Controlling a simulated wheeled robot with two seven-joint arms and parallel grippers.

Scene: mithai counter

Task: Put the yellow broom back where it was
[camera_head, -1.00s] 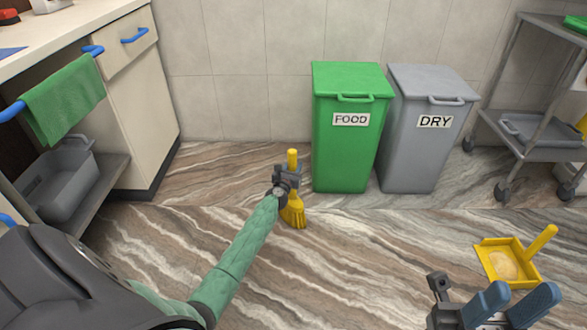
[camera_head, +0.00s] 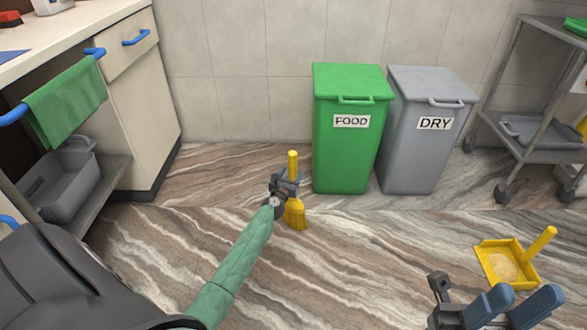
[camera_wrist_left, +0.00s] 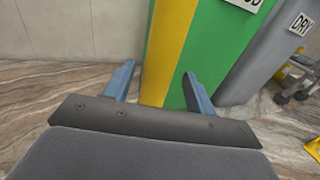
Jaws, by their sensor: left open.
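The yellow broom (camera_head: 295,214) stands about upright on the floor, just left of the green bin, bristles down. My left gripper (camera_head: 288,185) is at its handle, hiding part of it in the head view. In the left wrist view the yellow handle (camera_wrist_left: 168,50) shows between my two parted blue fingers (camera_wrist_left: 158,85), with clear gaps on both sides. My left gripper is open. My right gripper (camera_head: 530,293) is at the lower right of the head view, its blue fingers apart and empty.
A green FOOD bin (camera_head: 345,160) and a grey DRY bin (camera_head: 418,165) stand against the wall. A yellow dustpan (camera_head: 490,262) lies on the floor at right. A metal trolley (camera_head: 540,125) stands far right, a cabinet (camera_head: 130,110) at left. Floor left of the broom is clear.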

